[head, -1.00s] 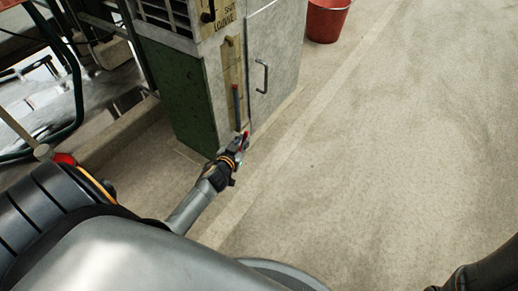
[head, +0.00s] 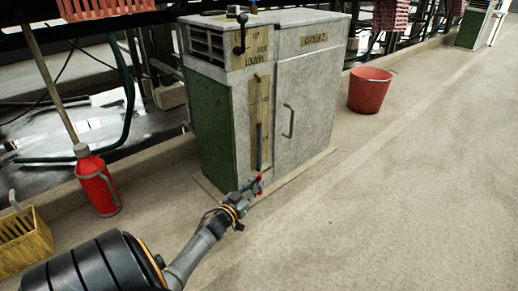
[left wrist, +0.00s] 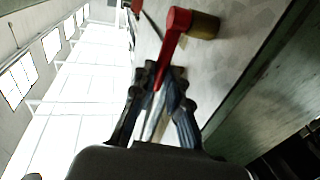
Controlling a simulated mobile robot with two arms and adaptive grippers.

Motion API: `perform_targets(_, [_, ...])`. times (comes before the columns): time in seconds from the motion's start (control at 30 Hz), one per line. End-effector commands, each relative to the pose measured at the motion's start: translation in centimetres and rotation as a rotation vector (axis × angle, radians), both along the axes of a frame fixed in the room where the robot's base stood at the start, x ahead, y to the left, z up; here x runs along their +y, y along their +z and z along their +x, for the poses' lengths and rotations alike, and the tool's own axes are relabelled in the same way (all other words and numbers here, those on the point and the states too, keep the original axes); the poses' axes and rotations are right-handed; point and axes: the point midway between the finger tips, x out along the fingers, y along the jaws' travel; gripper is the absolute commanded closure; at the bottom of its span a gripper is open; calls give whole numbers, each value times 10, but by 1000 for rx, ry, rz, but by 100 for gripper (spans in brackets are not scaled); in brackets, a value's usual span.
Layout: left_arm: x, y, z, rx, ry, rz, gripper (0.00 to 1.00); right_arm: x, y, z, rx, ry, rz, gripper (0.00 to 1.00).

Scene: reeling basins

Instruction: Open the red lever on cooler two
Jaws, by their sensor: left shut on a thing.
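The cooler (head: 305,110) is a grey cabinet with a green side and a label on its upper right that looks like "COOLER 2". Its red lever (left wrist: 174,38) hangs from a brass fitting (left wrist: 203,25) in the left wrist view. In the head view the lever is a small red spot low on the cooler's front, beneath the gauge tube. My left gripper (head: 258,184) is at that spot. In the left wrist view its fingers (left wrist: 160,75) are closed around the lever's free end. My right gripper is out of view.
A black-knobbed louver handle (head: 240,35) and a door handle (head: 288,121) are on the cooler. A red bucket (head: 370,91) stands to the right. A red flask (head: 98,186) and a yellow crate (head: 24,240) are at left. The floor at right is clear.

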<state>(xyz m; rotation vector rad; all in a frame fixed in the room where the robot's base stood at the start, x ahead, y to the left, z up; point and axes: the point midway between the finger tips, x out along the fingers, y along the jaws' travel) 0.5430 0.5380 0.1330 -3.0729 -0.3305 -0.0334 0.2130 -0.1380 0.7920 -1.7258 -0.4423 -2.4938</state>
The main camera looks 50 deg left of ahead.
Motion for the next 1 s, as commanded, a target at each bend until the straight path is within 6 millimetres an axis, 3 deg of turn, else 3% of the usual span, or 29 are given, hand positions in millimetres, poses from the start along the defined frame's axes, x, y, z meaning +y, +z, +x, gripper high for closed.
perform_targets(0.3, [1, 1, 0, -2, 1, 0, 100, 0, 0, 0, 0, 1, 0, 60])
perform_targets(0.33, [1, 1, 0, -2, 1, -1, 84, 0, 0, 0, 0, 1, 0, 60])
perform_targets(0.43, [1, 0, 0, -2, 1, -1, 63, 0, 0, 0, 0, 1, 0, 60])
perform_targets(0.77, [0, 0, -1, 0, 1, -1, 63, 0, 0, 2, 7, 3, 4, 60])
perform_targets(1.0, [-6, -2, -30, 2, 0, 0, 63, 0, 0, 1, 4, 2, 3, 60])
